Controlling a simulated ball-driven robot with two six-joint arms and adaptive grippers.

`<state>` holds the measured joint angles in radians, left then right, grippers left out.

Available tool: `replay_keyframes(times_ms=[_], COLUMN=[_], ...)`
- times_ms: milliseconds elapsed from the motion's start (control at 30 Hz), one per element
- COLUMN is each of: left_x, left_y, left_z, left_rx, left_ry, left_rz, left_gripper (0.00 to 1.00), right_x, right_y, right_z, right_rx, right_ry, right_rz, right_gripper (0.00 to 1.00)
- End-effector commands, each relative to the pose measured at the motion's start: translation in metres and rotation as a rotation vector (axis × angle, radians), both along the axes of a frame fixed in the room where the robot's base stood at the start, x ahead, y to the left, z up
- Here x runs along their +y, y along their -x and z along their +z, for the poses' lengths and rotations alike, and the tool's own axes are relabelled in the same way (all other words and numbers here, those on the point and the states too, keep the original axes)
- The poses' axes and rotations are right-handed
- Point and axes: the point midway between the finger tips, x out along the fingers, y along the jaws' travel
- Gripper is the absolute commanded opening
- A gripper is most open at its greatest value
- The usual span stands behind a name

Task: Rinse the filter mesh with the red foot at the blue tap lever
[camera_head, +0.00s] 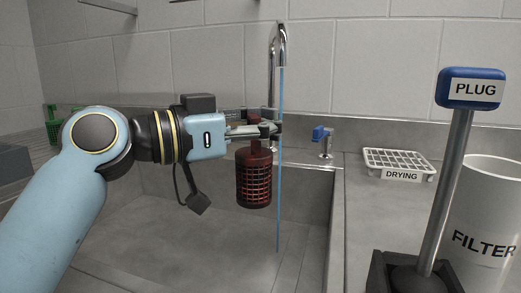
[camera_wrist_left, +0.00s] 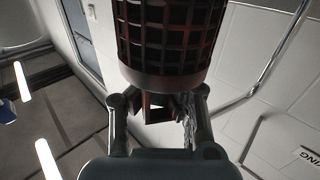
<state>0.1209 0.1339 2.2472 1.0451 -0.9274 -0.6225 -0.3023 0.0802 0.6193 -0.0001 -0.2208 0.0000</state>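The filter mesh (camera_head: 254,182) is a dark red cage. It hangs upright below my left gripper (camera_head: 268,131), over the sink. In the left wrist view the mesh (camera_wrist_left: 168,40) fills the top, and its red foot (camera_wrist_left: 160,103) sits between the two fingers of my left gripper (camera_wrist_left: 160,112), which look closed on it. The tap spout (camera_head: 279,45) curves over the sink. A thin blue water stream (camera_head: 279,225) falls from it just right of the mesh; I cannot tell whether it touches the mesh. The blue tap lever (camera_head: 320,133) stands behind the sink, to the right. My right gripper is out of view.
A white rack marked DRYING (camera_head: 398,162) sits on the right counter. A post with a blue head marked PLUG (camera_head: 473,88) and a white cylinder marked FILTER (camera_head: 487,215) stand at front right. A green basket (camera_head: 53,128) is at the back left.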

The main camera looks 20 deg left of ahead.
Motion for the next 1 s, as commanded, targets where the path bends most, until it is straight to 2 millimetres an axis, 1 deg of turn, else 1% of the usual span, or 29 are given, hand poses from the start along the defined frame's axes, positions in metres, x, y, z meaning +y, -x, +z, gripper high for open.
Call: replay_keyframes(times_ms=[133,500,600,733,1000], left_x=[-0.002,-0.011,-0.013,-0.014,-0.014], left_y=[0.007,0.038,0.044,0.048,0.048], left_z=[0.009,0.035,0.039,0.041,0.04], left_rx=[-0.001,-0.001,-0.001,0.0,0.0], left_ry=[0.001,0.003,0.001,0.0,0.0], left_rz=[-0.001,-0.001,-0.001,0.0,0.0], left_gripper=[0.0,0.0,0.0,0.0,0.0], right_x=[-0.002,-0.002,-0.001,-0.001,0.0], right_y=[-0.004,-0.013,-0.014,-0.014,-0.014], right_z=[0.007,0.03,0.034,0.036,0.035], right_rx=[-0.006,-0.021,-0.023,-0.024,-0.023], right_ry=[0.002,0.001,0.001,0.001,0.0], right_rz=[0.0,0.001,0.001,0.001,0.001], right_gripper=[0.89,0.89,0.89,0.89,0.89])
